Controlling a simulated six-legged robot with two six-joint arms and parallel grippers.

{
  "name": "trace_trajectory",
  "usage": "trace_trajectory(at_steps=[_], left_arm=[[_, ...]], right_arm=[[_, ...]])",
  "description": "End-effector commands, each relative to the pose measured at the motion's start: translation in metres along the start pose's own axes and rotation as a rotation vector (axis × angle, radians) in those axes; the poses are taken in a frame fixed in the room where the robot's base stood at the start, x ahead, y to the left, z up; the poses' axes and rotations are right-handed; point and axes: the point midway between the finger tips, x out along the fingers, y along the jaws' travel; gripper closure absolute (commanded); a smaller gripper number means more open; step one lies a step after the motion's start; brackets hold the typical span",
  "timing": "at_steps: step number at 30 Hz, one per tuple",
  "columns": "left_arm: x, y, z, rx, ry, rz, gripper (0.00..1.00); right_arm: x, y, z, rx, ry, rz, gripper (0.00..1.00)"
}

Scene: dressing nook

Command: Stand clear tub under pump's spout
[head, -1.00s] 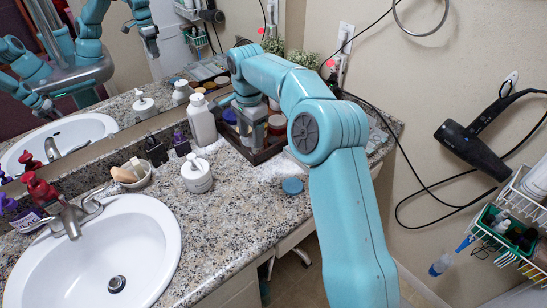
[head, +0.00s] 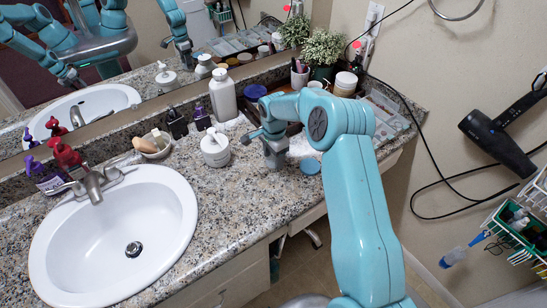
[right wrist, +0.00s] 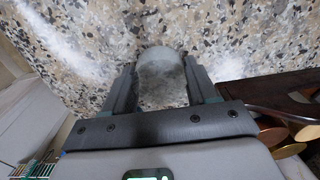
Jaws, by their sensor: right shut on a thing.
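The white round pump bottle (head: 215,152) stands upright on the granite counter, its spout on top. My right gripper (head: 274,158) is to the right of the pump, apart from it, low over the counter and pointing down. In the right wrist view my right gripper (right wrist: 163,85) has its fingers on both sides of a clear, greyish round tub (right wrist: 162,72). It is shut on the tub, with speckled granite behind. In the head view the tub is mostly hidden by the gripper. My left gripper shows directly in neither view.
A blue lid (head: 310,166) lies on the counter right of my gripper. A tall white bottle (head: 223,96) stands behind the pump. The sink (head: 115,235) is at left. A dark tray (right wrist: 285,100) with jars is close to the gripper. A potted plant (head: 325,50) stands behind.

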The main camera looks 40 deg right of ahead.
Motion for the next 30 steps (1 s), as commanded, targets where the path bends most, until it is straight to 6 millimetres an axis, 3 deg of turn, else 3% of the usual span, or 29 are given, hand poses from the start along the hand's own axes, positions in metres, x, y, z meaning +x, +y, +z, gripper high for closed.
trace_trajectory(at_steps=[3, 14, 15, 17, 30], left_arm=[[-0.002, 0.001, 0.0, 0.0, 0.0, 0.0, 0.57], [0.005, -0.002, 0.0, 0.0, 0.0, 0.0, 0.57], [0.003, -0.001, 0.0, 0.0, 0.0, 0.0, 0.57], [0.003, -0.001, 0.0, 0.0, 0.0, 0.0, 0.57], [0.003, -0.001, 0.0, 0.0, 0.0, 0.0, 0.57]], right_arm=[[0.012, 0.0, 0.0, -0.001, 0.0, 0.0, 0.71], [0.018, 0.0, 0.0, -0.001, 0.0, -0.001, 0.71], [0.016, 0.0, 0.0, -0.001, 0.0, -0.001, 0.33], [0.016, 0.0, 0.0, -0.001, 0.0, 0.0, 0.17], [0.016, 0.001, 0.0, -0.001, 0.0, 0.002, 0.17]])
